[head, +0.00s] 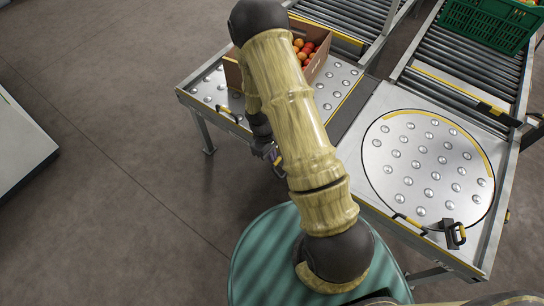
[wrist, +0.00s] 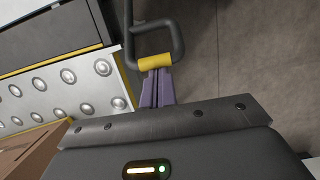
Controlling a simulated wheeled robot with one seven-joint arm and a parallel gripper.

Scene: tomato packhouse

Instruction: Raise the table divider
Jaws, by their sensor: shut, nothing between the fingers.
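A dark flat strip (head: 353,108), which looks like the table divider, lies between the left ball table and the turntable section, level with them. It also shows at the upper left of the wrist view (wrist: 55,32). A dark bent handle with a yellow grip (wrist: 155,62) stands out past the table's front edge by the strip's end. My gripper (wrist: 155,86) is shut and empty, its purple fingertips right at the yellow grip; I cannot tell whether they touch it. In the head view my gripper (head: 275,160) is partly hidden behind my arm.
A cardboard box of tomatoes (head: 232,73) stands on the left ball table (head: 205,88). A round turntable (head: 425,165) with a handle (head: 455,234) is at the right. Roller conveyors (head: 465,65) and a green crate (head: 490,22) lie behind.

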